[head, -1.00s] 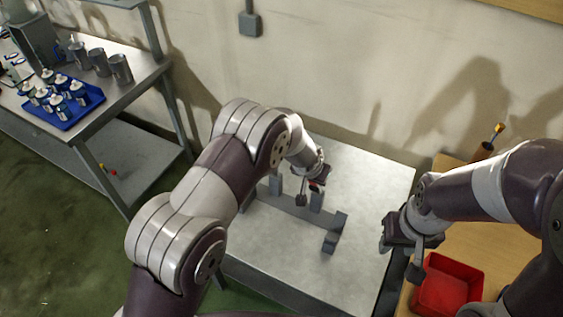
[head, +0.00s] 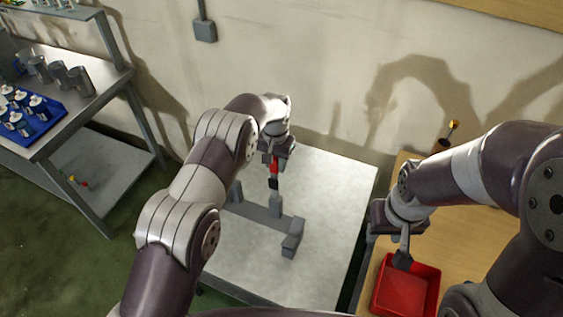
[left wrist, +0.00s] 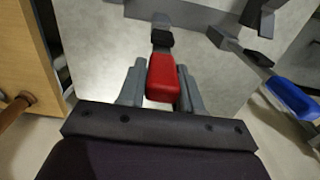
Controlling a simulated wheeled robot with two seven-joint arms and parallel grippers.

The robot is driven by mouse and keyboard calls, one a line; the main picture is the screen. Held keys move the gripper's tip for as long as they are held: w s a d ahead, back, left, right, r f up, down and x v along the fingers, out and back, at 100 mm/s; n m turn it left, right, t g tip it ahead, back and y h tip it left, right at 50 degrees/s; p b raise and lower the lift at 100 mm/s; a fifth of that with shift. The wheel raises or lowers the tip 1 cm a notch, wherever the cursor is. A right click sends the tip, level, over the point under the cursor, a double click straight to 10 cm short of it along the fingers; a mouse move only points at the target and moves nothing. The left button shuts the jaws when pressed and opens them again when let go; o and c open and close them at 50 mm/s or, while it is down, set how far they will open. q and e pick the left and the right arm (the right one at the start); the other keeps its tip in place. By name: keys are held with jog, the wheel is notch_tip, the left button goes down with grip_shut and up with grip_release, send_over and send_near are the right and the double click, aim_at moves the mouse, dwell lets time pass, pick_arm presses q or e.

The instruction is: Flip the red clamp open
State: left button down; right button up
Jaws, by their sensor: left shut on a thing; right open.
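The red clamp (head: 274,166) is upright above a post of the grey stand (head: 265,214) on the small table. A black part shows just under its red piece. My left gripper (head: 275,156) is above it, shut on the red piece. In the left wrist view the red piece of the clamp (left wrist: 162,78) lies between the two grey fingers of my left gripper (left wrist: 160,92), with the black part beyond it. Whether the black part touches the post cannot be told. My right gripper (head: 402,250) is open above the red bin, apart from the clamp.
The red bin (head: 432,283) stands on the wooden table (head: 368,270) at right. A dark, yellow-topped item (head: 445,140) is behind my right arm. A metal bench at left holds a blue tray (head: 55,112) and several metal cups (head: 80,78). The grey tabletop (head: 335,190) right of the stand is clear.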

pick_arm(q)
jog(key=c, duration=1)
grip_release()
jog(key=shift+o, duration=0.8)
jog(key=shift+w, duration=0.15)
notch_tip(320, 180, up, 7)
jog(key=p, duration=0.6)
jog(key=shift+r+p, duration=0.2)
jog(key=shift+p, duration=0.15)
jog(key=shift+w+d, duration=0.1)
